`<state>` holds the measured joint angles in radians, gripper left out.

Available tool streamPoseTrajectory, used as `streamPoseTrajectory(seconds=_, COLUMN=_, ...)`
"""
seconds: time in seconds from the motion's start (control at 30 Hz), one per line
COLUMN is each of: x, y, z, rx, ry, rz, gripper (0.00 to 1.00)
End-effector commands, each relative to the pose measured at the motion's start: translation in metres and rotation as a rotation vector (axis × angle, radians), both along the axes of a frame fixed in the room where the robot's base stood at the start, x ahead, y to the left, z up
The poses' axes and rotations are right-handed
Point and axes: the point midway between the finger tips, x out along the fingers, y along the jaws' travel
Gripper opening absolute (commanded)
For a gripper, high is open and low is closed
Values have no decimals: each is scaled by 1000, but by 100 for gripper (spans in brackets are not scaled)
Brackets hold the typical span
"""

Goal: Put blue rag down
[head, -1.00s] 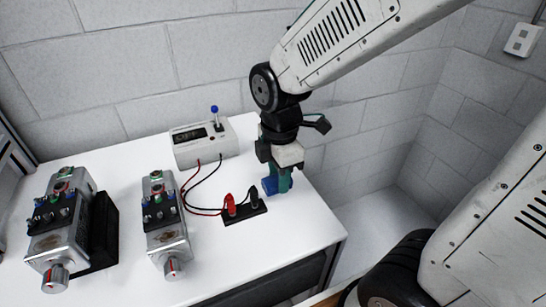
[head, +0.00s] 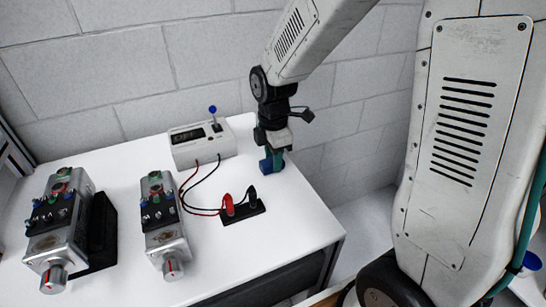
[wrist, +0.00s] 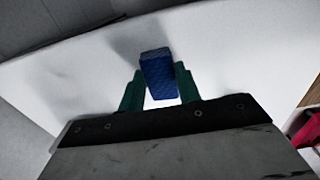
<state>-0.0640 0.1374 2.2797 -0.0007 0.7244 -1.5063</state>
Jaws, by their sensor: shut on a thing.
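The blue rag (wrist: 158,75) is a small, dark blue textured block in the wrist view, between the two green fingers of my gripper (wrist: 159,84). In the head view the rag (head: 266,166) shows at the fingertips, at the right part of the white table (head: 290,215). My gripper (head: 272,164) points down and is shut on the rag. The rag is at or just above the tabletop; I cannot tell whether it touches. The rag's far side is hidden by the fingers.
A grey meter box (head: 203,143) with a blue-tipped switch stands left of my gripper. Its wires run to a black block (head: 243,210) with a red and a black plug. Two metal servo units (head: 162,222) (head: 58,230) stand further left. The table's front right is clear.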

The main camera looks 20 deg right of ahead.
Motion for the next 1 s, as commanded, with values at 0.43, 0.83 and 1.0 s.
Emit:
streamPoseTrajectory(seconds=0.43, x=0, y=0, z=-3, rx=0, ry=0, rz=0, gripper=55)
streamPoseTrajectory(seconds=0.83, x=1, y=0, z=21, rx=0, ry=-5, rz=0, gripper=55)
streamPoseTrajectory(seconds=1.0, x=1, y=0, z=58, rx=0, ry=-6, rz=0, gripper=55)
